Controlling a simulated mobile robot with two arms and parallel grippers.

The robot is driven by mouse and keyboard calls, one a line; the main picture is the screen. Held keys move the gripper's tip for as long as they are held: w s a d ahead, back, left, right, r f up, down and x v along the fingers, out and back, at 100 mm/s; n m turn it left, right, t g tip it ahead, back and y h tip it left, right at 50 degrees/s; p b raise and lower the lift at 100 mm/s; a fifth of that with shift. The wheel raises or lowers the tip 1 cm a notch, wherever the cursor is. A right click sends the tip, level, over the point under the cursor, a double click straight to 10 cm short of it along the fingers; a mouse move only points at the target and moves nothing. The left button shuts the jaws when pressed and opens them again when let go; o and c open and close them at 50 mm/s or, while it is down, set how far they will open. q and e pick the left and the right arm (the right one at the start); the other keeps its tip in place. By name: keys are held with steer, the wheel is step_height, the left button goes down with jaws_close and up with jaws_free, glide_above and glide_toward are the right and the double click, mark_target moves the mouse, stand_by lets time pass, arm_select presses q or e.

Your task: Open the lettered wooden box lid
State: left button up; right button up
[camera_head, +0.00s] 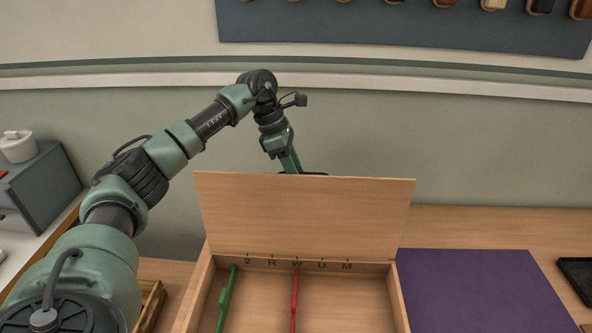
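The wooden box lid (305,215) stands raised, close to upright, at the back of the open wooden box (199,290). Letters and marks, among them R, W, U and M, run along the inner back of the box. A green stick-like piece (226,298) and a red one (294,298) lie inside. My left arm reaches over from the left and bends down behind the lid. Only a dark bit of my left gripper (300,173) shows above the lid's top edge. Its fingers are hidden, so I cannot tell whether it touches the lid. My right gripper is out of view.
A purple mat (470,290) lies right of the box, with a black tray (578,275) at the far right edge. A small wooden tray (150,303) sits left of the box. A grey cabinet (42,200) stands at the left. Bare tabletop (480,225) shows behind the mat.

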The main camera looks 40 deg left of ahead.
arm_select(q)
steer(key=shift+w+r, duration=0.15)
steer(key=b+v, duration=0.1)
steer(key=v, duration=0.6)
steer(key=shift+r+b, duration=0.3)
steer(key=shift+b, duration=0.1)
steer(key=shift+a, duration=0.2)
